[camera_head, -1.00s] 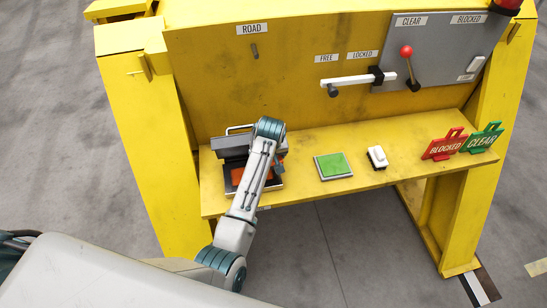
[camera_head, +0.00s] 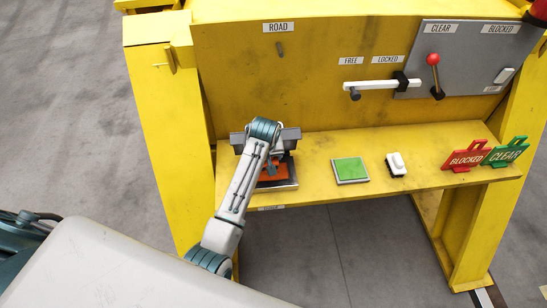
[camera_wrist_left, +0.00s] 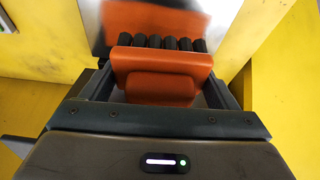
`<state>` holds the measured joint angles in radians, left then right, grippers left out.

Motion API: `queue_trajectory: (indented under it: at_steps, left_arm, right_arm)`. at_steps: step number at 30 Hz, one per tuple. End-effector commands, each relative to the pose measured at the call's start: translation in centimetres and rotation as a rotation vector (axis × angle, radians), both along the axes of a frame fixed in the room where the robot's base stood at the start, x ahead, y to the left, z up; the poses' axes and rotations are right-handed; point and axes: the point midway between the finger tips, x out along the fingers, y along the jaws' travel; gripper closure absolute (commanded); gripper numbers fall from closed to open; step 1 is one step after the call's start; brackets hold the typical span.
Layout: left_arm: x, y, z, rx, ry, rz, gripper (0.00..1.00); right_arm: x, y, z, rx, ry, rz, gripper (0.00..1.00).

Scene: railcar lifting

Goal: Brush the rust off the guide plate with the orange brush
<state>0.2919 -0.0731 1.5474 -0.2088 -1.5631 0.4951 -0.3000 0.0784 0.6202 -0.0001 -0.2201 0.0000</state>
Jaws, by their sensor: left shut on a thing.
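My left gripper (camera_wrist_left: 165,115) is shut on the orange brush (camera_wrist_left: 160,62), seen in the left wrist view. Its black bristles (camera_wrist_left: 168,43) point away from me, toward the metal guide plate (camera_wrist_left: 218,22). An orange-brown rust patch (camera_wrist_left: 155,17) covers part of the plate just beyond the bristles. I cannot tell whether the bristles touch it. In the head view, the guide plate (camera_head: 291,180) lies on the left part of the yellow shelf (camera_head: 320,150), with orange showing on it. My left wrist and forearm hide part of the plate and most of the brush. My right gripper is not in view.
To the right on the shelf are a green pad (camera_head: 350,169), a small white-and-black object (camera_head: 396,163), a red BLOCKED sign (camera_head: 466,156) and a green CLEAR sign (camera_head: 507,152). The shelf between plate and pad is clear.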

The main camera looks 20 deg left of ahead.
Motion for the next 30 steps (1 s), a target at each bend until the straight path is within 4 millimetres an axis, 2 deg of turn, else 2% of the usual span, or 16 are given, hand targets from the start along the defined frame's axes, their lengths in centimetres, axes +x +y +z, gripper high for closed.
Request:
queue_trajectory:
  at_steps: [1, 11, 21, 30]
  left_arm:
    - [-1.0, 1.5, -1.4, 0.021, 0.029, 0.011, 0.37]
    - [-1.7, 2.7, -1.3, 0.019, 0.029, 0.01, 0.37]
    - [-2.8, 5.2, -1.0, 0.021, 0.028, 0.011, 0.37]
    - [-3.0, 5.5, -1.0, 0.019, 0.028, 0.01, 0.37]
  right_arm:
    - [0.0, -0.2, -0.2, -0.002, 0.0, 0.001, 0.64]
    - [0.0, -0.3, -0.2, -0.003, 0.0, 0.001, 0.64]
    - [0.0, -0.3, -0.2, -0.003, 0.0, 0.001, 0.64]
    - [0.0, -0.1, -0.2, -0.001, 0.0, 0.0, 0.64]
